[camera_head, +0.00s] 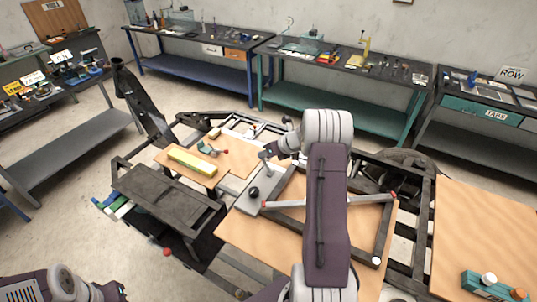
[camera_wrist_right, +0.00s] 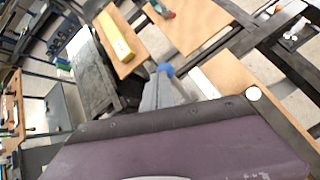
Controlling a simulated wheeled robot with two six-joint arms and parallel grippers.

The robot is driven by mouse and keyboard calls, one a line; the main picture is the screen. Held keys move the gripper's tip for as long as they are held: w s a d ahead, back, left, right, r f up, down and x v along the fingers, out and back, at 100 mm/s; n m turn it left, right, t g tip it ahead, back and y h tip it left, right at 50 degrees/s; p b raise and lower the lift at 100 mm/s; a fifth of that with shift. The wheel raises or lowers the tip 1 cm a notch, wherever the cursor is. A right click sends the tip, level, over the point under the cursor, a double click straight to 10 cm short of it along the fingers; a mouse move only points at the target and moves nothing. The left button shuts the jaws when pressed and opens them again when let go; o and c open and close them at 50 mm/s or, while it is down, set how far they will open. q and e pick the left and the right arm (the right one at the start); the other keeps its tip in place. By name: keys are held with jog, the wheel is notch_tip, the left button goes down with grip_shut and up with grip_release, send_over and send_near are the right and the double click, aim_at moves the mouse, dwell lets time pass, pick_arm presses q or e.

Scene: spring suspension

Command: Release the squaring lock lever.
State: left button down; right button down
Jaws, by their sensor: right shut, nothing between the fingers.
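My right gripper (camera_head: 266,154) is shut and empty. It is beyond the grey plate with a black knob (camera_head: 253,191), at the edge of a wooden board; whether it touches anything is unclear. A green clamp with a red-tipped handle (camera_head: 210,149) sits on the board to its left and also shows in the wrist view (camera_wrist_right: 160,9). A grey bar with red ends (camera_head: 283,203) runs from the plate and passes behind my right arm. I cannot tell which part is the squaring lock lever. My left gripper (camera_head: 108,291) is at the bottom left, its jaws unclear.
A yellow block (camera_head: 192,160) lies on the left board. A dark slatted bench (camera_head: 165,200) stands in front of it. A dark metal frame surrounds the boards. A wooden table (camera_head: 480,220) is at the right. Workbenches (camera_head: 340,100) line the walls, with open floor between.

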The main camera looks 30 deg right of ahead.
jog(key=shift+w+a+r, duration=0.1)
jog(key=shift+w+a, duration=0.05)
jog(key=shift+a, duration=0.1)
dwell(0.5)
jog(key=shift+r, duration=0.1)
